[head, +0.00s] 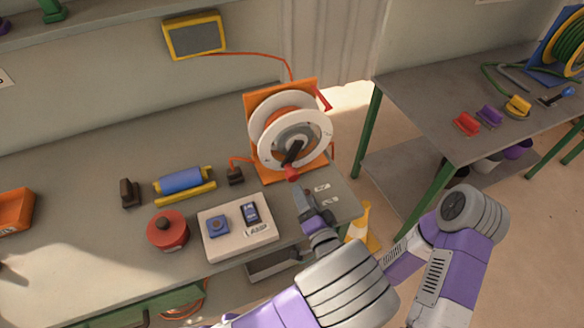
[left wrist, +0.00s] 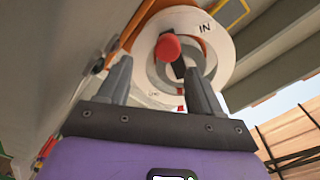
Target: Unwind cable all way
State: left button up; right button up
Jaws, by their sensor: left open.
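The cable reel (head: 262,125) stands on the grey bench, with a white drum on an orange frame. Orange cable is wound on the drum, partly hidden by the front disc. A black crank (head: 293,152) on the front ends in a red knob (head: 291,173), which also shows in the left wrist view (left wrist: 169,47). My left gripper (head: 303,193) is open just in front of the knob. In the left wrist view its fingers (left wrist: 157,66) are spread with the knob just past their tips, apparently not gripped. A short orange lead runs to a dark plug (head: 235,176). My right gripper is out of view.
A beige switch box (head: 237,243), red round can (head: 168,230), blue roller (head: 181,181) and orange bin (head: 15,211) are on the bench. A cord runs to a yellow-framed wall panel (head: 194,36). A second table (head: 440,105) stands right, across a floor gap.

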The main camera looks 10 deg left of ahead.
aim_at(293, 179)
pick_arm(q)
jog(key=m, duration=0.3)
jog(key=m+p, duration=0.1)
jog(key=m, duration=0.1)
jog(key=shift+a+r, duration=0.2)
jog(key=shift+r, duration=0.15)
jog(key=m, duration=0.2)
jog(key=shift+w+a+m, duration=0.1)
jog(key=shift+a+m, duration=0.05)
jog(key=shift+m, duration=0.15)
jog(key=m, duration=0.5)
jog(key=shift+w+a+f+t, duration=0.15)
jog(key=shift+a+t, duration=0.15)
jog(key=shift+m, duration=0.3)
jog(key=b+x, duration=0.1)
jog(key=x, duration=0.5)
jog(key=shift+w+a+f, duration=0.1)
jog(key=shift+w+a, duration=0.25)
jog(key=shift+w, duration=0.4)
grip_shut()
